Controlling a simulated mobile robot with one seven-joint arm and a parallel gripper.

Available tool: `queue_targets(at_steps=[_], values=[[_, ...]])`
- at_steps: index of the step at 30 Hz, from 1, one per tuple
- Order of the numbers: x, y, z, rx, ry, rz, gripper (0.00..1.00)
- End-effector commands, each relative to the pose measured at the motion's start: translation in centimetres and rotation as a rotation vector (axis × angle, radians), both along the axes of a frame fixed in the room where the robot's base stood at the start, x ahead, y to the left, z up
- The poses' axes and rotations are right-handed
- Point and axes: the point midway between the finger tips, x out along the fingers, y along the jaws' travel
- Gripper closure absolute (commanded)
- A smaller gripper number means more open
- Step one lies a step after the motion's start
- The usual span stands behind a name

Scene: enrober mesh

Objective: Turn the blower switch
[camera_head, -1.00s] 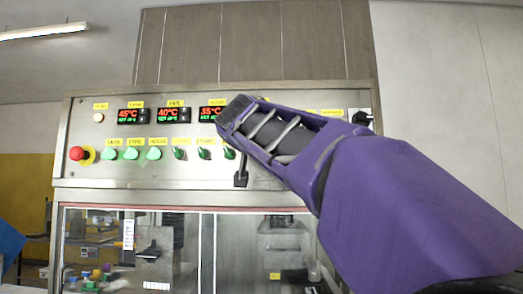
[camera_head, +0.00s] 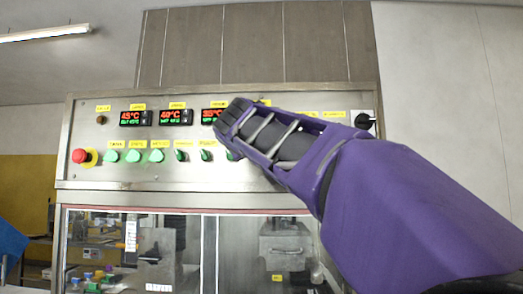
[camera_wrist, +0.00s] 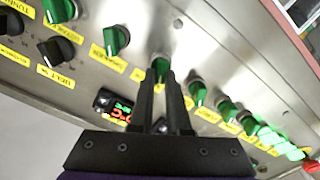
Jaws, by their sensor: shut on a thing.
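In the wrist view my gripper (camera_wrist: 163,78) has its two dark fingers closed on a green switch knob (camera_wrist: 160,64) on the steel panel. Other green knobs (camera_wrist: 116,39) stand in the same row on both sides of it. The yellow label of the held knob is mostly covered by the fingers, so I cannot read whether it says blower. In the head view my purple wrist reaches over the right half of the panel (camera_head: 130,180). It hides the fingertips and the held knob.
A red emergency stop (camera_head: 79,156) and several green buttons (camera_head: 134,156) are at the panel's left. Temperature displays (camera_head: 136,118) sit above them. A black knob (camera_head: 365,121) is at the far right. Below is a glazed machine front (camera_head: 170,240). Black knobs (camera_wrist: 57,50) show in the wrist view.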

Motion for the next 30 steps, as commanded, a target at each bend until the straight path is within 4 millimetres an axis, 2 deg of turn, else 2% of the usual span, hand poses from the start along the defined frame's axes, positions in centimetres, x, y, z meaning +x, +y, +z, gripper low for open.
queue_targets(at_steps=[19,20,24,30], values=[[-0.03,0.0,0.13,-0.05,-0.002,0.0,1.0],[-0.03,0.0,0.13,-0.05,-0.002,0.0,0.8],[-0.02,0.01,0.08,-0.049,-0.001,0.0,0.55],[-0.01,0.02,0.04,-0.048,0.0,0.0,0.55]])
